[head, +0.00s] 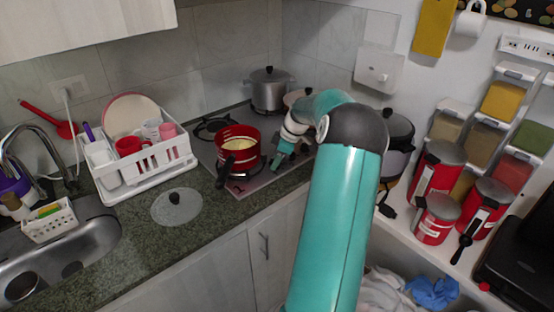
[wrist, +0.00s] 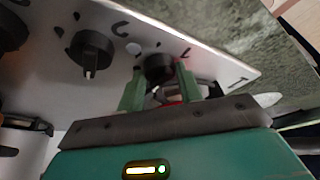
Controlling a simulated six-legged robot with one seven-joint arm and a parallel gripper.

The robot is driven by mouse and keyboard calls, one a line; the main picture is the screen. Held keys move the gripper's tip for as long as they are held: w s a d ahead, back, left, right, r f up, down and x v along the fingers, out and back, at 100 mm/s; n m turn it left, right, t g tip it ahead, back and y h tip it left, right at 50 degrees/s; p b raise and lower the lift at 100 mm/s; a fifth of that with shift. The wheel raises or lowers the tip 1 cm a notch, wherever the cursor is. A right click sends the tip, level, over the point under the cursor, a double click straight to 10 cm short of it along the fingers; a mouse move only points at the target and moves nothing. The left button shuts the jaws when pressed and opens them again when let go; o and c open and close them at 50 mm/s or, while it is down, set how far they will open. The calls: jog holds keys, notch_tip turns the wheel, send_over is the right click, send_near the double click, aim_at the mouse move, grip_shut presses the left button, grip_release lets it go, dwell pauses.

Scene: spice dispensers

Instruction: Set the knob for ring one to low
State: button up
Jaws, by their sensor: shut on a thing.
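The steel hob (head: 262,182) is set in the counter with a red pot (head: 238,146) on it. My gripper (head: 274,168) reaches down to the hob just right of the pot. In the wrist view the two green fingers of my gripper (wrist: 160,88) are shut on a dark round knob (wrist: 159,66) at one end of the knob panel (wrist: 130,30). The fingers partly cover this knob. A second black knob (wrist: 91,50) with a pale pointer mark stands beside it, untouched. I cannot tell which knob is for ring one, nor read the held knob's setting.
A grey pot (head: 269,92) stands at the back of the hob. A glass lid (head: 177,206) lies on the counter, and a white dish rack (head: 142,168) stands to the left. Red canisters (head: 436,219) are on the right shelf.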

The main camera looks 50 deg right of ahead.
jog(key=m+h, duration=0.1)
jog(key=m, duration=0.2)
jog(key=m+h, duration=0.1)
jog(key=m, duration=0.1)
jog(key=shift+a+r+m+t, duration=0.1)
jog(key=shift+a+m+t, duration=0.1)
jog(key=shift+m+t, duration=0.2)
jog(key=m+h, duration=0.1)
jog(key=m, duration=0.2)
jog(key=m+h, duration=0.1)
jog(key=m, duration=0.1)
jog(key=shift+a+m+g, duration=0.15)
jog(key=shift+m+g, duration=0.15)
jog(key=shift+m, duration=0.1)
jog(key=o, duration=1)
jog(key=v, duration=1.3)
jog(key=shift+s+a+r, duration=0.1)
jog(key=shift+a+r, duration=0.2)
jog(key=shift+r, duration=0.05)
